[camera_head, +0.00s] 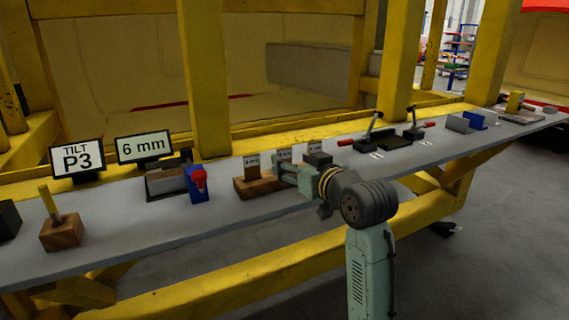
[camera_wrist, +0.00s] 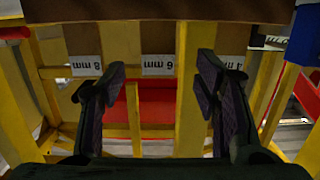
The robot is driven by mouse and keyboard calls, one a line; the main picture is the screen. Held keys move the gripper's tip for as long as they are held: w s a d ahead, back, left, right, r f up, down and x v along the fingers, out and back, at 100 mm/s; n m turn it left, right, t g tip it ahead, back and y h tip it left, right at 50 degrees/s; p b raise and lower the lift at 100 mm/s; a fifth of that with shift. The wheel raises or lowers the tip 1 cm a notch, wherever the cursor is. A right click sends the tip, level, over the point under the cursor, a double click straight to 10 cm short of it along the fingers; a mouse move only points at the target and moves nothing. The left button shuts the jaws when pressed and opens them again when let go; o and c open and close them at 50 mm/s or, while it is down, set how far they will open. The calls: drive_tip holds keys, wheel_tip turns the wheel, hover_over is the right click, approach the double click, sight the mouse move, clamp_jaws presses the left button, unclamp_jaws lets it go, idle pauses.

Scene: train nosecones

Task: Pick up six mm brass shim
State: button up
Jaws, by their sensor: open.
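The six mm brass shim (camera_wrist: 158,40) stands in the middle of a wooden rack (camera_wrist: 160,10), its white "6 mm" label upside down in the wrist view. In the head view its label (camera_head: 284,154) shows above my gripper (camera_head: 288,172). In the wrist view my gripper (camera_wrist: 158,72) is open, with one dark finger on each side of the six mm shim's label and a gap to both. Nothing is held. The 8 mm shim (camera_wrist: 84,66) is on the left and the 4 mm shim (camera_wrist: 232,62) on the right. My gripper hides part of the rack in the head view.
The rack stands on a long grey bench (camera_head: 225,213). Left of it are a blue block with a red knob (camera_head: 198,179), a "6 mm" display (camera_head: 143,147) and a "TILT P3" display (camera_head: 77,159). Red-handled clamps (camera_head: 370,142) stand to the right. Yellow posts (camera_head: 205,80) rise behind.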

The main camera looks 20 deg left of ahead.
sight(285, 157)
drive_tip(key=p+x, duration=0.1)
drive_tip(key=x, duration=0.4)
drive_tip(key=shift+w+a+p, duration=0.2)
drive_tip(key=shift+w+p, duration=0.1)
drive_tip(key=shift+p, duration=0.05)
drive_tip(key=shift+c, duration=0.2)
clamp_jaws()
